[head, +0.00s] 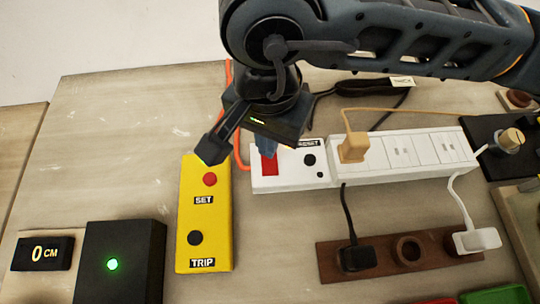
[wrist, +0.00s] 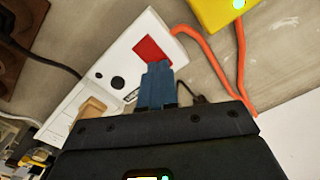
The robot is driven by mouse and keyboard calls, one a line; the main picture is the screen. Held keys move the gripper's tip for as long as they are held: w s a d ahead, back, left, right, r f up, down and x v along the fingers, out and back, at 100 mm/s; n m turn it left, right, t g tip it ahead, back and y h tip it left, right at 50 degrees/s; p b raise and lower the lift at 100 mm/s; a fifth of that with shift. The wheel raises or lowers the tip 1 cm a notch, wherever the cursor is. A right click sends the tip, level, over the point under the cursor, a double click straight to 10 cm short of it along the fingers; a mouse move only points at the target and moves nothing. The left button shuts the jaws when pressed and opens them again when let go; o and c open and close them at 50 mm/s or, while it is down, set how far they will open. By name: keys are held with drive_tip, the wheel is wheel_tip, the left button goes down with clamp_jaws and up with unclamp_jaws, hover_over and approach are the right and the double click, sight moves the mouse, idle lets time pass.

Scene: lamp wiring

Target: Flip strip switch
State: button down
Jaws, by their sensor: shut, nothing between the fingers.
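The white power strip (head: 378,160) lies on the table, running from centre to right in the head view. Its red switch (head: 269,166) is at its left end, beside a RESET label and a black button (head: 309,160). The switch also shows in the wrist view (wrist: 152,46); whether it is on or off I cannot tell. My gripper (head: 265,148) is shut and empty, pointing down with its blue fingertips (wrist: 156,70) over the switch's edge, partly hiding it. I cannot tell whether they touch.
A yellow box (head: 205,220) with SET and TRIP buttons stands close left of the strip. A tan plug (head: 353,148) sits in the strip. A brown socket block (head: 330,262) holds black and white plugs. A black box (head: 125,265) with a green light is lower left. An orange cable runs behind my gripper.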

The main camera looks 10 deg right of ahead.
drive_tip(key=shift+f+b, duration=0.4)
drive_tip(key=shift+b, duration=0.05)
idle(0.4)
drive_tip(key=shift+r+p, duration=0.95)
drive_tip(key=shift+r, duration=2.55)
